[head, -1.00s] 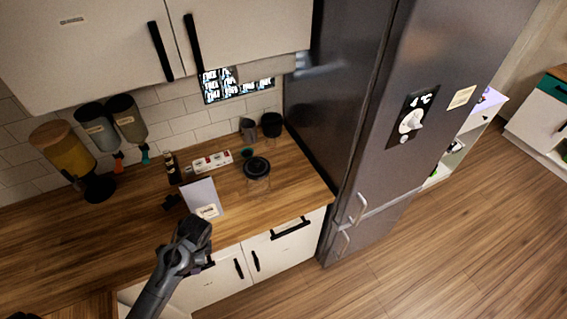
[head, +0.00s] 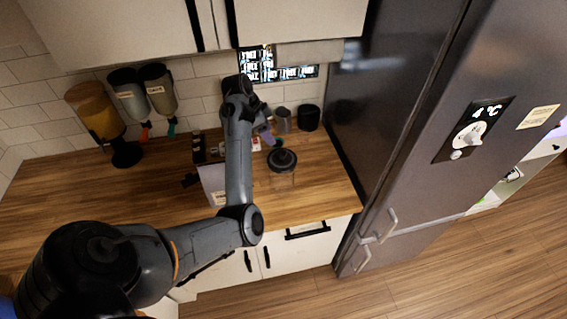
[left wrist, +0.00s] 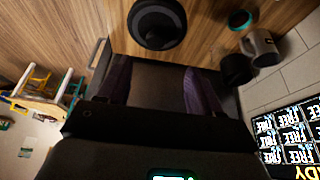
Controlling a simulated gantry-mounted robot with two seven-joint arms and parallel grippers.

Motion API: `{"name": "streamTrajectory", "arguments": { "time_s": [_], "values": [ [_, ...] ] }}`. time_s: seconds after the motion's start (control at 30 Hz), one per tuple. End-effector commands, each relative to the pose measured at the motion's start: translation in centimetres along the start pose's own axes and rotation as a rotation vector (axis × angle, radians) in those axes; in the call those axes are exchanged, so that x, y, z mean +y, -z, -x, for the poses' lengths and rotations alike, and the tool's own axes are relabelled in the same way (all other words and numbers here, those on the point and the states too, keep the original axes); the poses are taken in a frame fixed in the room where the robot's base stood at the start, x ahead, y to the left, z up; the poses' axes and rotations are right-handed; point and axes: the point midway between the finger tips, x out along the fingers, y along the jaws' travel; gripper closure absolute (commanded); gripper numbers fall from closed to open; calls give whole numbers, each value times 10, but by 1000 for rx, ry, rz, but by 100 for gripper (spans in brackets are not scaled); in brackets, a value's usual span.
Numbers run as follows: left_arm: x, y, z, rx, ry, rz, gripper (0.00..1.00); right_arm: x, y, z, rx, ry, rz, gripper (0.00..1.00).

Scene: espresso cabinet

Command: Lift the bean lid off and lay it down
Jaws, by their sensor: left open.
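The round black lid (head: 282,160) sits on a clear jar (head: 282,178) on the wooden counter, left of the fridge. The lid also shows at the top of the left wrist view (left wrist: 157,22), with a round raised middle. My left gripper (head: 268,136) is beyond the lid and a little to its left, above the counter. In the left wrist view my gripper (left wrist: 158,88) is open and empty, its purple pads apart, with the lid outside the jaws. My right gripper is not in view.
A small green-rimmed item (left wrist: 239,18) is close to the mug. My left arm hides part of a pale panel (head: 213,184). Dispensers (head: 96,112) stand left. Cabinets hang above.

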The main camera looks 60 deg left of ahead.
Motion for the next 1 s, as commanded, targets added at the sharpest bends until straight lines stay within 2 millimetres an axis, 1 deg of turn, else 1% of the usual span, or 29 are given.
{"name": "streamTrajectory", "arguments": {
  "time_s": [0.03,0.17,0.23,0.4,0.57,0.73,0.8,0.9,1.0],
  "values": [
    [0,-2,-9,0,-1,0,35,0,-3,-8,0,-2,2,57],
    [0,-2,-26,0,0,-1,35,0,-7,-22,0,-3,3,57],
    [1,0,-30,-2,-3,-1,35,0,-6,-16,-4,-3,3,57],
    [1,0,-47,-2,-2,0,35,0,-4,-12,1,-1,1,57],
    [3,1,-56,-2,-3,0,35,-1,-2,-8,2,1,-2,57],
    [8,3,-77,-4,-3,-1,35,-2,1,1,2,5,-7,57],
    [9,3,-87,-3,-3,-1,35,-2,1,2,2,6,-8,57],
    [8,3,-96,-2,-2,-1,35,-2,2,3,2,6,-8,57],
    [8,2,-101,-2,-1,-1,35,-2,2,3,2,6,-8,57]
  ]
}}
